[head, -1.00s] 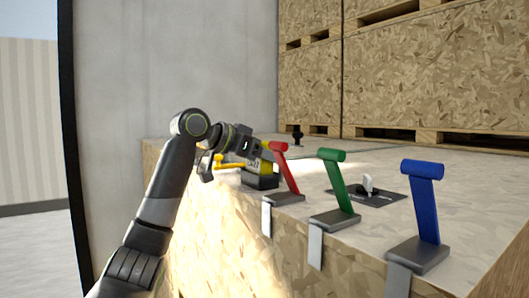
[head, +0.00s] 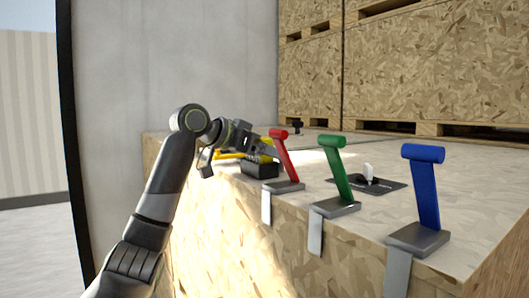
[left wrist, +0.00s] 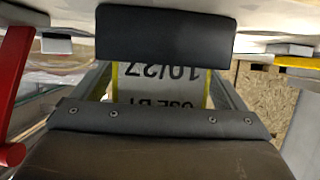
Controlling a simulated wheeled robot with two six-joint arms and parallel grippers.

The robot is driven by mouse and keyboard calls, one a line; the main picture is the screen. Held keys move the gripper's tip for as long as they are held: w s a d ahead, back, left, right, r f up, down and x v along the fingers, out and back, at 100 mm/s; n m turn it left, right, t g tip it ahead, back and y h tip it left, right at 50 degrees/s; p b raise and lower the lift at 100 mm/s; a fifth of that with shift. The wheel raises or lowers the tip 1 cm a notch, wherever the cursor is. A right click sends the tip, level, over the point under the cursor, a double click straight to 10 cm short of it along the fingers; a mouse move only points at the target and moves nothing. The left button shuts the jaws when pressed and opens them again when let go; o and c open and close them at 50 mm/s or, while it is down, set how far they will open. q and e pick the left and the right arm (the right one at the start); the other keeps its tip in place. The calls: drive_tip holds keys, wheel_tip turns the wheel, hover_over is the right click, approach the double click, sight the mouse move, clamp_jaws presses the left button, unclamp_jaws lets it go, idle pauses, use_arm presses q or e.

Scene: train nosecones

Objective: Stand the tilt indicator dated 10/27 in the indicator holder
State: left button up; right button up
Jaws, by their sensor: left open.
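The tilt indicator dated 10/27 (left wrist: 160,78) shows upside down in the left wrist view, a pale label with yellow edges. The dark block of the indicator holder (left wrist: 165,33) covers one end of it, so it appears to stand in or right behind the holder; seating is hidden. In the head view the black holder (head: 260,170) sits near the crate's front edge, left of the red lever. My left gripper (head: 258,147) is open, with its fingers around the indicator just above the holder. My right gripper is out of view.
Red (head: 286,158), green (head: 338,172) and blue (head: 427,190) levers stand along the front edge of the wooden crate. A yellow bar (head: 230,155) is partly behind my gripper. A white switch (head: 368,173) on a black plate is farther back.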

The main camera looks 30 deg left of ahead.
use_arm(q)
drive_tip(key=shift+s+a+r, duration=0.1)
drive_tip(key=shift+s+a, duration=0.1)
drive_tip(key=shift+s, duration=0.05)
drive_tip(key=b+v, duration=0.6)
drive_tip(key=v, duration=1)
drive_tip(key=shift+s+r, duration=0.2)
drive_tip(key=shift+s, duration=0.15)
